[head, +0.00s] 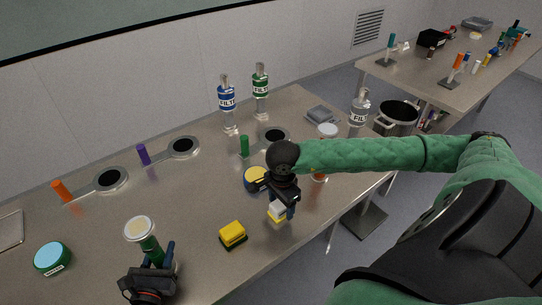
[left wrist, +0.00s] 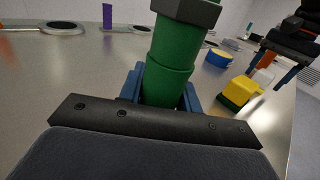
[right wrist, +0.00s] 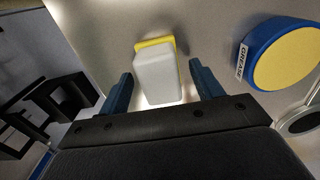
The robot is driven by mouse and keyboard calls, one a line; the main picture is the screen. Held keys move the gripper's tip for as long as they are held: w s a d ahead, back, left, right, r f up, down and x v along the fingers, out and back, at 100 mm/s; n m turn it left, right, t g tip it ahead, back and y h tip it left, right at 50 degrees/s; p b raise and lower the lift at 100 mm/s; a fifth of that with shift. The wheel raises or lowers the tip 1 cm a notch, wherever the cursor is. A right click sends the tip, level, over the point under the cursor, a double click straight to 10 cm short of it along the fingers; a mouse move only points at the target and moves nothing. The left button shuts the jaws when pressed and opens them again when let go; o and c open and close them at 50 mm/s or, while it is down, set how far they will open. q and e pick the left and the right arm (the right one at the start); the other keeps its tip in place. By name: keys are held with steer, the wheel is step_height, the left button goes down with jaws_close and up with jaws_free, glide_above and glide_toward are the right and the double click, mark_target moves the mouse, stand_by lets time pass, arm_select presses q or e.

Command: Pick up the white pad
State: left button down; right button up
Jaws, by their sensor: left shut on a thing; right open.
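The white pad (right wrist: 157,78) has a yellow layer at its far end and lies on the table between the open fingers of my right gripper (right wrist: 160,84), with a gap on each side. In the head view the pad (head: 277,212) shows partly under my right gripper (head: 281,203), whose fingers partly cover it. My left gripper (head: 150,262) is shut on a green cylinder (left wrist: 172,55), held upright. The cylinder has a dark collar in the left wrist view and a pale round top (head: 138,228) in the head view.
A yellow and dark green sponge (head: 233,234) lies left of the pad. A blue grease tin (head: 256,179) with a yellow top is close behind my right gripper. A jar (head: 327,132) and bottles stand farther back. The table's front edge is close to the pad.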

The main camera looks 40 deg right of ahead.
steer(key=shift+f, duration=0.25)
steer(key=c, duration=1.2)
steer(key=shift+o, duration=0.2)
step_height(320, 180, up, 10)
steer(key=shift+r, duration=0.1)
steer(key=o, duration=0.5)
steer(key=c, duration=0.3)
